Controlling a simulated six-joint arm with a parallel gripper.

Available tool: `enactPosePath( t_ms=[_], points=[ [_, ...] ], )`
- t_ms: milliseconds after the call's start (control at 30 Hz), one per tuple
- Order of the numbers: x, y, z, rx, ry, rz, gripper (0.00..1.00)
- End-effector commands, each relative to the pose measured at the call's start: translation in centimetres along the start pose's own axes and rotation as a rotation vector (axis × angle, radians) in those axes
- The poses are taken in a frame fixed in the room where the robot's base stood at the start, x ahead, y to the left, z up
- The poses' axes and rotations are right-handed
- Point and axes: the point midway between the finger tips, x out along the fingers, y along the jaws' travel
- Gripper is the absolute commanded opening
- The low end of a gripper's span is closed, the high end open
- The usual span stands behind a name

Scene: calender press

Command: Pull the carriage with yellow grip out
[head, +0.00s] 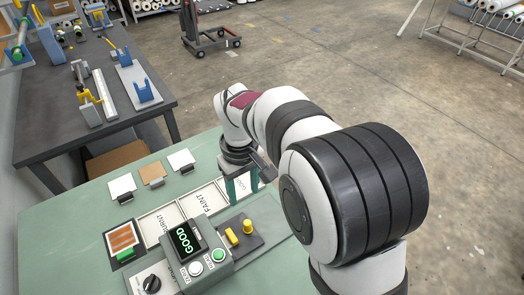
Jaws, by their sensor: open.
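A dark carriage (262,237) with a yellow grip (248,227) sits on the green table, at the right side of the grey control box. A longer yellow piece (232,237) lies just left of the grip on the same dark part. Nothing shows between the fingers. The fingers look apart from the grip, but their height above the table is hard to tell. My arm hides the table to the right.
Trays marked BURNT and FAINT (203,200) lie beside the gripper. Several sample cards (152,174) stand at the back. A dark bench (70,120) holds tools. A black knob (152,284) is at front left.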

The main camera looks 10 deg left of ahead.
Motion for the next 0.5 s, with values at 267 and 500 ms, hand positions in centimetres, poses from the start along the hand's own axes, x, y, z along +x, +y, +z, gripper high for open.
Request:
enactPosePath(
  t_ms=[267,500],
  points=[
    [7.8,0.0,0.3,0.007,-0.007,-0.003,0.56],
    [13.0,0.0,0.3,0.009,-0.004,-0.002,0.56]
  ],
)
